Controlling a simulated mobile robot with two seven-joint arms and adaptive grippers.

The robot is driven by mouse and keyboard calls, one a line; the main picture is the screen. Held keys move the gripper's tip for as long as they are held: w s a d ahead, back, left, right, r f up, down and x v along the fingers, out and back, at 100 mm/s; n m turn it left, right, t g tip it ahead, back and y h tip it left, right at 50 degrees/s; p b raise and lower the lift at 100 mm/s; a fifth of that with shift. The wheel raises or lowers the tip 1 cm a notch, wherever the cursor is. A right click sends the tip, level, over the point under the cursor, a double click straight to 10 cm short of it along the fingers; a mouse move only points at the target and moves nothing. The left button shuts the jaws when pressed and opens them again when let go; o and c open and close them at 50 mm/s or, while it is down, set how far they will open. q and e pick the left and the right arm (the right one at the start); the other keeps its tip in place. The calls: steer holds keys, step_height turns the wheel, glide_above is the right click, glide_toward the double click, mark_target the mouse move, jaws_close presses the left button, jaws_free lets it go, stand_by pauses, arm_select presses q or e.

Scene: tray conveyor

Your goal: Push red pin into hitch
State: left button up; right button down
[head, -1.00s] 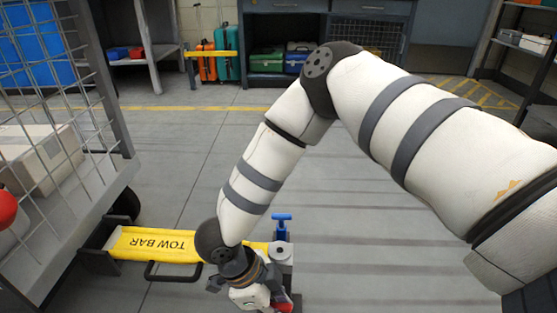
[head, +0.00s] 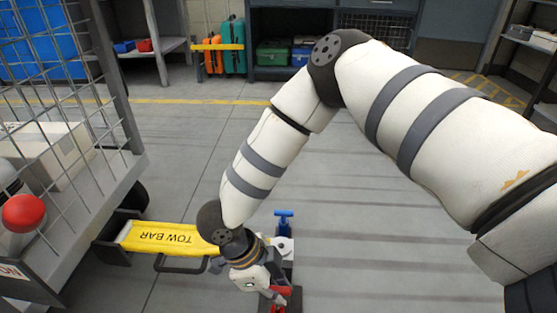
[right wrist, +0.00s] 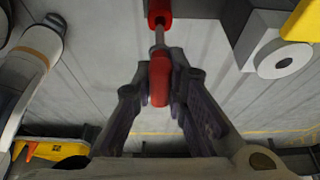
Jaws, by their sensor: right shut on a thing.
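My right gripper (head: 272,290) is low at the front, just below the tow bar's right end. In the right wrist view its fingers (right wrist: 160,95) are shut on the red pin's handle (right wrist: 160,78). A thin metal shaft runs from the handle to another red part at the top edge. In the head view the red pin (head: 281,293) is partly hidden by the gripper. The yellow tow bar (head: 170,238) ends near a pale ring (head: 285,245), beside a blue T-handled pin (head: 284,220). I cannot tell how far the red pin sits in the hitch. My left gripper is not in view.
A wire-sided cart (head: 110,185) holding a box (head: 45,155) stands at the left, with a red knob (head: 22,213) near it. Shelves and suitcases (head: 233,47) line the back. The floor at middle right is clear.

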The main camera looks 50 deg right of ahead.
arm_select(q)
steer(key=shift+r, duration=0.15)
arm_select(e)
steer(key=shift+r, duration=0.2)
step_height(320, 180, up, 4)
steer(key=p, duration=0.3)
steer(key=shift+p, duration=0.3)
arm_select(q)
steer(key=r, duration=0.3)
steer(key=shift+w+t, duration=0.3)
arm_select(e)
steer(key=shift+f, duration=0.1)
